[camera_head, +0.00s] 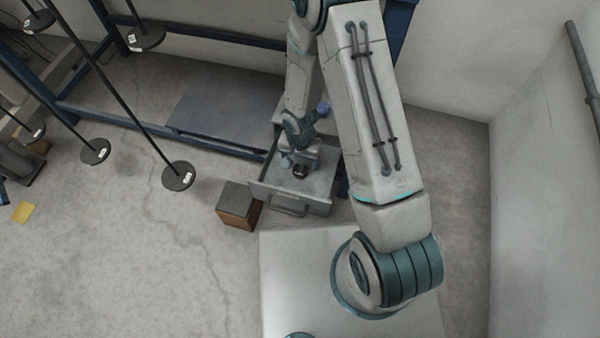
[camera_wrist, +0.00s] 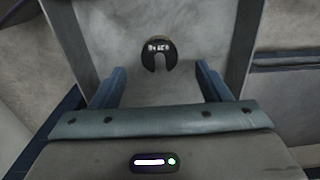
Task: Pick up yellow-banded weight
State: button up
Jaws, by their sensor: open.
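A small dark slotted weight (camera_wrist: 158,48) with a pale label lies flat in the open drawer in the wrist view. Its slot faces my gripper. In the head view the weight (camera_head: 300,171) shows as a dark disc in the drawer, just below my gripper. A yellow band is hard to make out at this size. My gripper (camera_wrist: 160,80) is open, with one blue finger on each side and nothing between them. The weight lies beyond the fingertips in the wrist view, roughly centred between them. In the head view my gripper (camera_head: 298,160) is over the drawer, partly hidden by its own wrist.
The grey drawer (camera_head: 262,186) is pulled out, with walls around the weight and a front handle (camera_head: 288,208). A brown box (camera_head: 238,205) stands to its left. Several disc-ended rods (camera_head: 178,176) hang at left. A blue frame (camera_head: 130,118) runs behind.

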aim_at(300, 168)
notch_tip(300, 168, down, 5)
jog(key=b, duration=0.3)
jog(key=shift+f, duration=0.1)
jog(key=c, duration=1.1)
